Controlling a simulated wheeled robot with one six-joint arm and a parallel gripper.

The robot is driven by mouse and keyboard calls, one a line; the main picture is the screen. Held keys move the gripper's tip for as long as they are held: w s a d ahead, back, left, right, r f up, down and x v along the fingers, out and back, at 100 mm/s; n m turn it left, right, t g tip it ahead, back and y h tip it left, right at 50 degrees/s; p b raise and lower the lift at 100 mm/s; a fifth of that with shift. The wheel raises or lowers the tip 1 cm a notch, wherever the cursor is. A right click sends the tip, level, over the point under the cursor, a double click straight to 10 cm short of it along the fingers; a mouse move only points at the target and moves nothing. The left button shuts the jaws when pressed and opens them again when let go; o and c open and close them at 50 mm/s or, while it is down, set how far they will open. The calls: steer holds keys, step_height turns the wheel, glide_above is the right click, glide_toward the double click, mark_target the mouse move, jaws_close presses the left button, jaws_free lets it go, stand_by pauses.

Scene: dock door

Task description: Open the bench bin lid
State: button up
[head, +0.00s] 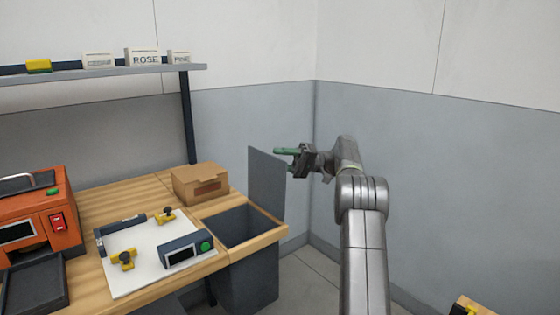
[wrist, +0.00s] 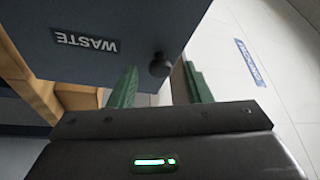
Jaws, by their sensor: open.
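The bench bin (head: 250,280) is a dark grey box set into the right end of the wooden bench, with its mouth uncovered. Its grey lid (head: 266,185) stands upright at the right side of the opening. In the wrist view the lid (wrist: 110,22) fills the upper left, with a WASTE label (wrist: 86,41) and a dark round knob (wrist: 159,67). My gripper (head: 278,152) is by the lid's upper right edge. In the wrist view my gripper's green fingers (wrist: 160,86) are apart, and the knob is beyond the gap between them, apparently not held.
A shelf (head: 110,76) hangs above. Walls stand close behind and right of my arm.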

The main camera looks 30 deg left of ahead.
step_height(320, 180, up, 10)
steer(key=p, duration=0.2)
stand_by(0.7)
